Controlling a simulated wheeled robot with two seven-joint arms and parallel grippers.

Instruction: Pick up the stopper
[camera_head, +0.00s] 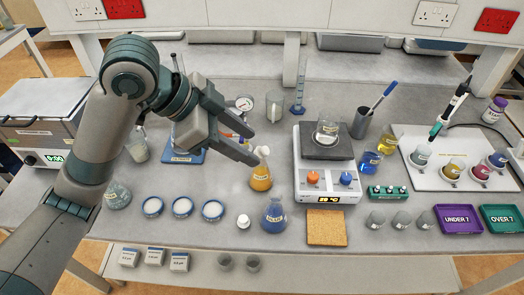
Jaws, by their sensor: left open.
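A pale cream stopper (262,151) sits on top of a conical flask of orange-yellow liquid (261,177) near the middle of the bench. My left gripper (252,148) is open, with its fingers pointing right. Its fingertips are just left of the stopper in the picture; I cannot tell whether they touch it or how far above the bench they are. A small white rounded piece (243,221) stands on the bench in front, left of a blue flask (274,216). My right gripper is not in view.
A hotplate (326,185) with a beaker on it stands to the right. Several petri dishes (183,207) lie in front left. A cork mat (327,228) lies at front centre. A gauge (244,103) and blue-based cylinder (298,98) stand behind.

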